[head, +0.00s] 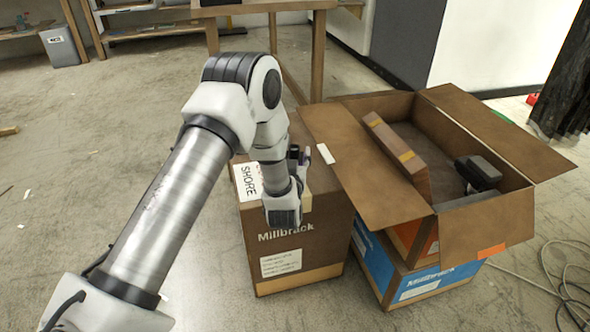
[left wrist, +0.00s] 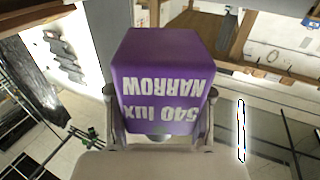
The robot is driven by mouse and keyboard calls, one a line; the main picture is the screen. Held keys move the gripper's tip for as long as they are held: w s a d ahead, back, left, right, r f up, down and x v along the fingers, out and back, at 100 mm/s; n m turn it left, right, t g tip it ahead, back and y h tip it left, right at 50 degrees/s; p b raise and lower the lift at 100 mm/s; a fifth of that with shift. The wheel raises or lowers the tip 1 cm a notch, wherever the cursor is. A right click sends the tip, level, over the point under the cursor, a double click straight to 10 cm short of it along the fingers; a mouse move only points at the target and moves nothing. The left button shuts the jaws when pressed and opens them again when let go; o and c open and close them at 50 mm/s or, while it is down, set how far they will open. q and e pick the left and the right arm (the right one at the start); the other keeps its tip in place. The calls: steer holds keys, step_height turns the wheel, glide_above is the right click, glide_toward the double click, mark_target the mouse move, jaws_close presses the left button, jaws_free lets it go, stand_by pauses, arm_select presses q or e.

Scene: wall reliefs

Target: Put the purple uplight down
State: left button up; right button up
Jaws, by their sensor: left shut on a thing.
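In the head view my left arm reaches across the closed brown Millbrack box (head: 320,225), and the left gripper (head: 300,160) is mostly hidden behind the wrist. I cannot make out the uplight in the head view. My right gripper is not in view.
A dark device (head: 478,172) lies in the carton. A wooden table (head: 318,50) stands behind. Cables (head: 560,285) lie at right. Floor at left is mostly clear.

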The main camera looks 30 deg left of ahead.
arm_select(q)
step_height(320, 180, down, 4)
steer(key=shift+r+b, duration=0.1)
steer(key=shift+b, duration=0.55)
steer(key=shift+r, duration=0.15)
steer(key=o, duration=1.4)
steer(key=shift+s+d, duration=0.1)
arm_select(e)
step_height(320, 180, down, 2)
